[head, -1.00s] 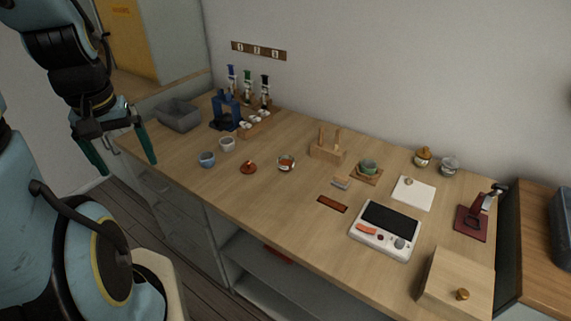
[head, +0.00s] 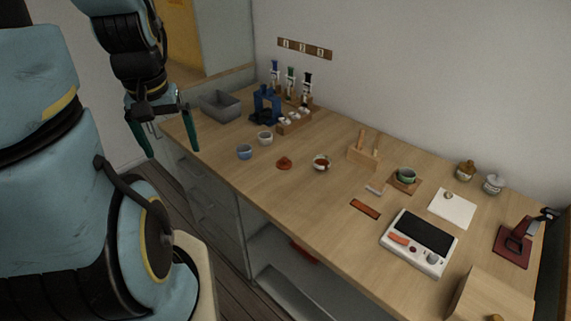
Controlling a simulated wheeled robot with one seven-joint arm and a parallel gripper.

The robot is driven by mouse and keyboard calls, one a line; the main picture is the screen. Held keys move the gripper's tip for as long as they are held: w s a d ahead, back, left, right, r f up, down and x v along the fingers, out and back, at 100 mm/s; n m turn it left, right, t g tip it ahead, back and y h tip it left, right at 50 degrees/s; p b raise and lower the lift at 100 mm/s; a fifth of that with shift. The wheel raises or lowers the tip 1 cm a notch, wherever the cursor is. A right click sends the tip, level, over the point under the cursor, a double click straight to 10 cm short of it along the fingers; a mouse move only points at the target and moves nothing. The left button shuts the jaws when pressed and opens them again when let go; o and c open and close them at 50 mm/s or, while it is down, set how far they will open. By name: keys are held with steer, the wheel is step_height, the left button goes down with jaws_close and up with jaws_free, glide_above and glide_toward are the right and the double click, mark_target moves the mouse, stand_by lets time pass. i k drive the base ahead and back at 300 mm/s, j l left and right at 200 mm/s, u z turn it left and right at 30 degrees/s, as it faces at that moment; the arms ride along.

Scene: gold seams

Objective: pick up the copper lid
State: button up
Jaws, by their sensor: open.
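The copper lid (head: 284,163) is a small reddish-brown disc with a knob on top. It lies on the wooden worktop (head: 262,194), left of a small white-rimmed bowl with reddish contents (head: 321,162). My gripper (head: 170,152) has two green fingers spread apart with nothing between them. It hangs at the left end of the worktop, well to the left of the lid and apart from it.
A blue cup (head: 244,152) and a white cup (head: 265,138) stand between my gripper and the lid. A grey bin (head: 221,106) and a blue stand (head: 264,112) are behind. A white device (head: 419,243) sits at the right. The worktop in front of the lid is clear.

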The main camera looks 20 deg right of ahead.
mark_target(283, 164)
steer(key=i+j+z, duration=0.3)
steer(key=i+j, duration=0.15)
steer(key=i+j+z, duration=0.3)
steer(key=j, duration=0.25)
steer(key=i, duration=0.05)
